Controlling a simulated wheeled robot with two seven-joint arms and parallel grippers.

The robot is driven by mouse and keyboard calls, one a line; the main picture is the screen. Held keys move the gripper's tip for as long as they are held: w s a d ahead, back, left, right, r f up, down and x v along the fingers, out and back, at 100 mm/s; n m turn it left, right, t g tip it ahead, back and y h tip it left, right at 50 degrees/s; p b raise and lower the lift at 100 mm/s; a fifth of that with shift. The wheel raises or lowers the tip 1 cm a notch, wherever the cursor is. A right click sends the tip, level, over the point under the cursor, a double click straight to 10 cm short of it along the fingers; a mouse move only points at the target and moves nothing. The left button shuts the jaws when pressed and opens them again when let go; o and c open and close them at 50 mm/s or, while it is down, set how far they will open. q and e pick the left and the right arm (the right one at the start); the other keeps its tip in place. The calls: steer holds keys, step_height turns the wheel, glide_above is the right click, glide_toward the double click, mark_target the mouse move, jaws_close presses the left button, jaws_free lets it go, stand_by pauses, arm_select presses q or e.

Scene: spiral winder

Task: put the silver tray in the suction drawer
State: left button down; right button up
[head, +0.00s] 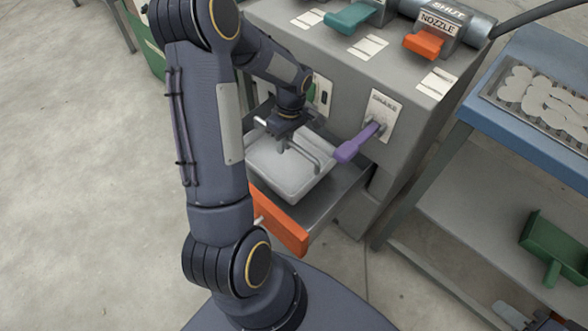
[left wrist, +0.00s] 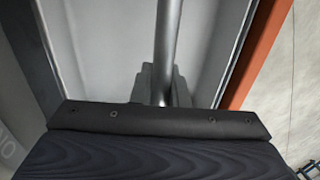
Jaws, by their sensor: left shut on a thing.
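The silver tray (head: 272,167), a pale shallow box with a bar handle across its top, is at the open drawer (head: 335,192) with the orange front. It lies within the drawer's outline; I cannot tell whether it rests on the drawer floor. My left gripper (head: 284,142) is above the tray, shut on its handle. In the left wrist view the handle (left wrist: 169,40) runs away from the gripper fingers (left wrist: 160,88), with the tray (left wrist: 210,55) below and the orange drawer front (left wrist: 262,45) on the right. My right gripper is not in view.
The grey machine (head: 405,95) rises behind the drawer. A purple lever (head: 357,144) sticks out close to the tray's right. An orange lever (head: 424,43) and a green lever (head: 350,17) sit higher. A blue-topped cart (head: 530,118) stands to the right. The floor at left is clear.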

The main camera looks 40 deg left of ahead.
mark_target(286, 160)
arm_select(q)
step_height(286, 160, down, 10)
steer(key=shift+r+b, duration=0.25)
steer(key=shift+b, duration=0.95)
steer(key=shift+f, duration=0.1)
steer(key=c, duration=1.4)
jaws_free()
